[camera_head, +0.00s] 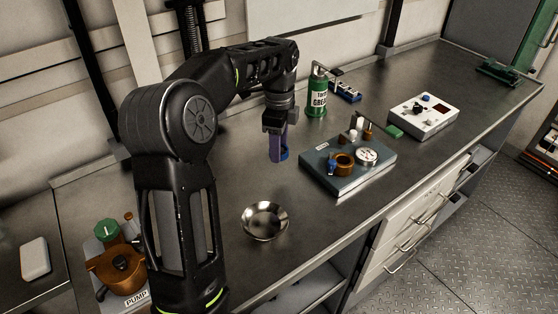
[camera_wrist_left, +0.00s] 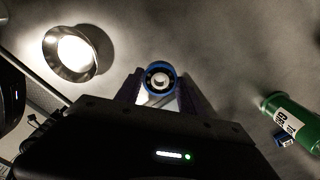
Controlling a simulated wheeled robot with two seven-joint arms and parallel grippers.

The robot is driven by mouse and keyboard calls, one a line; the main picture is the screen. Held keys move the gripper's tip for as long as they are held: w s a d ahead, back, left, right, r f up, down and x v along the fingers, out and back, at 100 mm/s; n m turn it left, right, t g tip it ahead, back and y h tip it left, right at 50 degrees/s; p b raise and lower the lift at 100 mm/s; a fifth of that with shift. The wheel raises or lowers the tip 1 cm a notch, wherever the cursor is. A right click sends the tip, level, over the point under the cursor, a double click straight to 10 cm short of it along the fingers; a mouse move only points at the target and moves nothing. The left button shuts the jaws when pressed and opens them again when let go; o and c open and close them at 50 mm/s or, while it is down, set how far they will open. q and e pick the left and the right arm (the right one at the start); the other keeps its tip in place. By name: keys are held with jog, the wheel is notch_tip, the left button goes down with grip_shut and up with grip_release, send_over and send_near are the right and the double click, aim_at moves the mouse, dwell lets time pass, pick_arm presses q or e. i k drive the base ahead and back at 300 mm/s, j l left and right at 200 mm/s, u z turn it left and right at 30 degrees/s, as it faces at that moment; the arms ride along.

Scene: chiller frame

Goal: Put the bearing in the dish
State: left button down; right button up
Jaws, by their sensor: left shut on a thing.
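My left gripper (camera_head: 277,157) is over the bench, with its fingers pointing down. It is shut on the bearing (camera_wrist_left: 159,77), a small ring with a blue outer edge and a pale centre. In the head view the bearing (camera_head: 285,155) shows only as a bit of blue at the fingertips. The dish (camera_head: 265,236) is a shiny, round metal bowl on the bench, nearer the front than the gripper and apart from it. In the left wrist view the dish (camera_wrist_left: 96,44) is at the upper left. My right gripper is not in view.
A green grease can (camera_head: 317,98) stands behind the gripper, with a blue item (camera_head: 346,91) beside it. A grey plate with fittings (camera_head: 347,183) lies to the right. A white control box (camera_head: 424,115) is farther right. A copper-coloured pump (camera_head: 118,269) is at the lower left. The bench around the dish is clear.

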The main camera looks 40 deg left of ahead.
aim_at(265, 224)
jog(key=k+l, duration=0.75)
jog(key=l, duration=0.2)
